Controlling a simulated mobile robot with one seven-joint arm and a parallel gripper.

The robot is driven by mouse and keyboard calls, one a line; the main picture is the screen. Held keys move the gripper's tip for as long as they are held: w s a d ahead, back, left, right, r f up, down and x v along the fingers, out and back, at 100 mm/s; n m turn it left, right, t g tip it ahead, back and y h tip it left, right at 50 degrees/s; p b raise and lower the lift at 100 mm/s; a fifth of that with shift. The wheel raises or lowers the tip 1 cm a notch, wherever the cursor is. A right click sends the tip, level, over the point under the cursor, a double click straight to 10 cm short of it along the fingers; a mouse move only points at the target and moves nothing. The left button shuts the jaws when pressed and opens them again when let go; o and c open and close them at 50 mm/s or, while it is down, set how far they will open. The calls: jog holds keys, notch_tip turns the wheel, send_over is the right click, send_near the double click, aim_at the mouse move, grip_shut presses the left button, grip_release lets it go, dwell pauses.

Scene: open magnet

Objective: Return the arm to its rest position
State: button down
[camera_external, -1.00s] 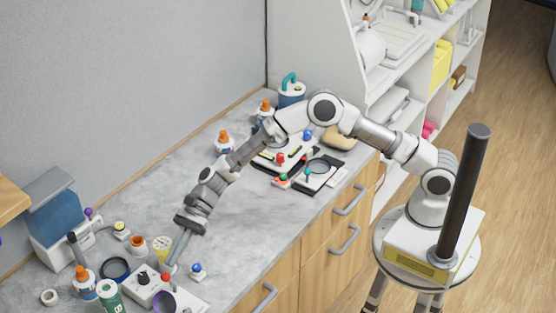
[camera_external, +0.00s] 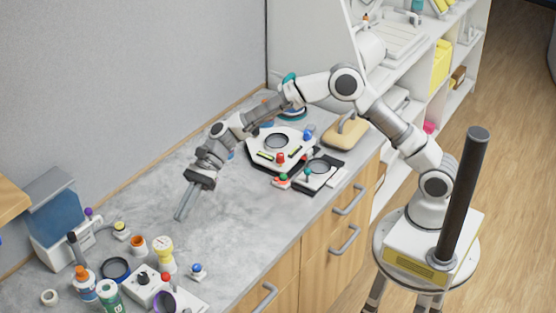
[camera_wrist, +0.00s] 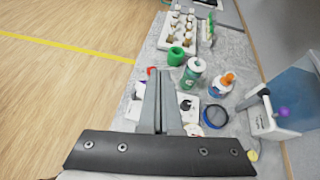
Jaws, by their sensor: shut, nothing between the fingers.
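My gripper (camera_external: 181,214) is raised over the grey counter (camera_external: 232,255), beyond the cluster of small items at the counter's near left end. Its long grey fingers are together with nothing between them. In the wrist view, my gripper (camera_wrist: 158,72) shows as two closed fingers pointing away from the camera. My arm is bent, reaching from its base on the round stand at the right across to the counter.
Near the gripper are a yellow-white gauge (camera_external: 162,252), a blue-knobbed piece (camera_external: 197,270) and a box with a red knob (camera_external: 147,287). Mid-counter is clear.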

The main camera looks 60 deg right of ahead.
jog(key=s+d+r+n+t+h, duration=0.1)
jog(key=s+d+r+n+h, duration=0.2)
jog(key=d, duration=0.6)
jog(key=s+d+r+n+t+h, duration=0.2)
jog(key=s+d+r+n, duration=0.15)
jog(key=d, duration=0.55)
jog(key=s+d+r+n+t+h, duration=0.1)
jog(key=s+d+r+n+h, duration=0.2)
jog(key=d, duration=0.6)
jog(key=s+d+n+t+h, duration=0.1)
jog(key=s+d+n+h, duration=0.1)
jog(key=s+d, duration=0.6)
jog(key=s+d+f+n+t+h, duration=0.1)
jog(key=s+d+n, duration=0.3)
jog(key=s+d, duration=0.4)
jog(key=d+t+h, duration=0.1)
jog(key=d, duration=0.3)
jog(key=shift+d+f+h, duration=0.3)
jog(key=shift+d+h, duration=0.05)
jog(key=shift+h, duration=0.05)
